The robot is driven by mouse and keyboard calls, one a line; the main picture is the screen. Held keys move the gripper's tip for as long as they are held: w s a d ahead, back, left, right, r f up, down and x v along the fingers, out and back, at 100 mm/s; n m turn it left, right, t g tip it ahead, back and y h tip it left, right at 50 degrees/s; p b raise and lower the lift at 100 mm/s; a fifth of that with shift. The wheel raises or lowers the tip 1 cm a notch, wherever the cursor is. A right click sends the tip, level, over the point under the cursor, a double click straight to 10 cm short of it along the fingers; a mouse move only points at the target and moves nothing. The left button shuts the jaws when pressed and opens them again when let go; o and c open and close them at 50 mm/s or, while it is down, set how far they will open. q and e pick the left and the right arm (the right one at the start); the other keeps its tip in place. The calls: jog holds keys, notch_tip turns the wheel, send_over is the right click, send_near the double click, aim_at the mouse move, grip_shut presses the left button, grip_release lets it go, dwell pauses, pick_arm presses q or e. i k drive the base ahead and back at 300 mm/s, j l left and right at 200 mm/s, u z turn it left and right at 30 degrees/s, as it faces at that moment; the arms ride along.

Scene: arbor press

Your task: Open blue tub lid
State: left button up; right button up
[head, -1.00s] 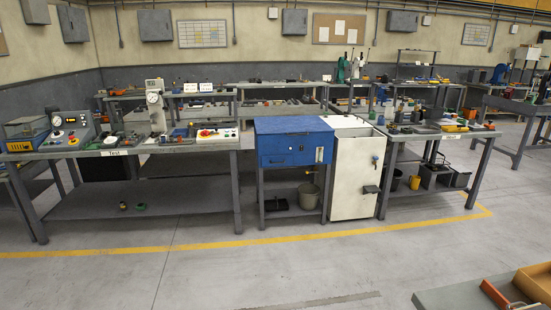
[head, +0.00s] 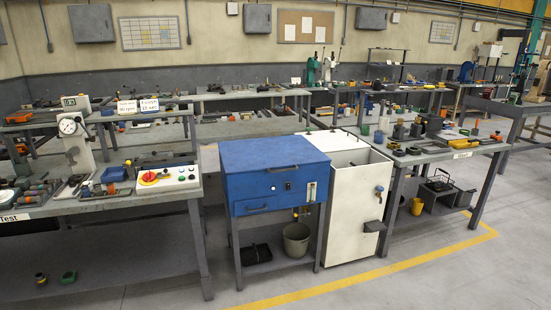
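A blue tub with a flat blue lid (head: 270,152) stands on a grey frame in the middle of the head view. The lid is down on the tub. A dark bar handle (head: 282,168) runs along the lid's front edge. The tub's blue front (head: 270,194) carries a small round knob, a lower pull and a gauge at its right. Neither of my grippers is in view.
A white cabinet (head: 355,190) adjoins the tub on the right. A test bench (head: 100,205) with a dial gauge and red-yellow switch box stands left. Another bench (head: 455,152) stands right. The floor in front (head: 400,285) is clear.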

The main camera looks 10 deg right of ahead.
aim_at(266, 153)
jog(key=i+l+z, duration=0.2)
jog(key=i+z, duration=0.2)
jog(key=i, duration=0.2)
jog(key=i+z, duration=0.45)
jog(key=i+l, duration=0.3)
jog(key=l, duration=0.15)
jog(key=i+l, duration=0.35)
jog(key=l, duration=0.15)
jog(key=i+l, duration=0.3)
jog(key=l, duration=0.55)
jog(key=i+l+u, duration=0.1)
jog(key=l, duration=0.3)
jog(key=u, duration=1.6)
jog(key=i+l+z, duration=0.1)
jog(key=z, duration=0.2)
jog(key=i+z, duration=0.25)
jog(key=i+l, duration=0.05)
jog(key=i, duration=0.05)
